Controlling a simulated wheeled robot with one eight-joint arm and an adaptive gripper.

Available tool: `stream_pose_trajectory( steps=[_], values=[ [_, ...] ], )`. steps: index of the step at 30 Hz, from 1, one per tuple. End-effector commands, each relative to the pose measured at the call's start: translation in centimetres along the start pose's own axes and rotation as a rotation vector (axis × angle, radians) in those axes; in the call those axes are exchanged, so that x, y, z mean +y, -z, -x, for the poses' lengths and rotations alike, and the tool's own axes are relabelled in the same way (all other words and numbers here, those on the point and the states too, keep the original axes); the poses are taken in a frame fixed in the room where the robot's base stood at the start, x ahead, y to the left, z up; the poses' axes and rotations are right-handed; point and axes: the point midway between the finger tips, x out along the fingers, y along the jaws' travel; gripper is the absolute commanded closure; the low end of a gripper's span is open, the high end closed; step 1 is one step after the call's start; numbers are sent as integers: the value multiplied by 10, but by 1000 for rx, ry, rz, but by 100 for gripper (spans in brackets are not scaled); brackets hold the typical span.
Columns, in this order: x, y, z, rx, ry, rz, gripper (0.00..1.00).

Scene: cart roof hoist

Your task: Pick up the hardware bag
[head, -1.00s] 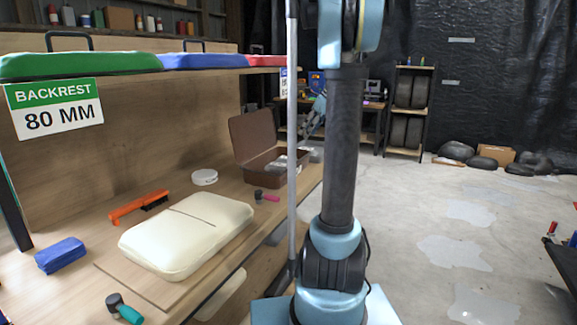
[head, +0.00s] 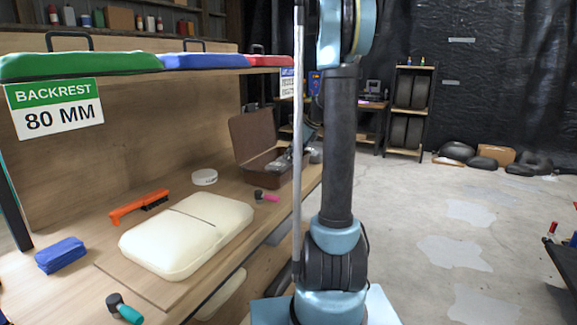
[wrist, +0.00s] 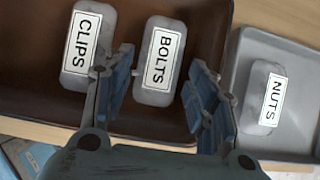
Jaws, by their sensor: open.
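In the wrist view, two pale bags lie in the brown case (wrist: 35,85): one labelled CLIPS (wrist: 87,45) and one labelled BOLTS (wrist: 159,66). A third pale bag, labelled NUTS (wrist: 268,97), lies in a grey tray (wrist: 292,52) to the right. My gripper (wrist: 162,56) is open over the case, its fingers on either side of the BOLTS bag; contact cannot be told. The left finger overlaps the edge of the CLIPS bag. In the head view, the case (head: 252,137) stands open at the bench's far end; the gripper there is partly hidden by a pole.
A grey pole (head: 298,150) stands in front of the case. Open floor lies to the right.

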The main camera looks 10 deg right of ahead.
Motion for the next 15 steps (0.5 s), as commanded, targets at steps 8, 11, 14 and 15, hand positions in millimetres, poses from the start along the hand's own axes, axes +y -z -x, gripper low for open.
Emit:
stream_pose_trajectory(
  steps=[8,11,14,15],
  values=[
    [1,-2,-33,0,0,1,48],
    [1,-2,-36,0,0,1,48],
    [1,-2,-36,0,1,0,48],
    [1,-2,-36,0,1,0,48]
  ],
)
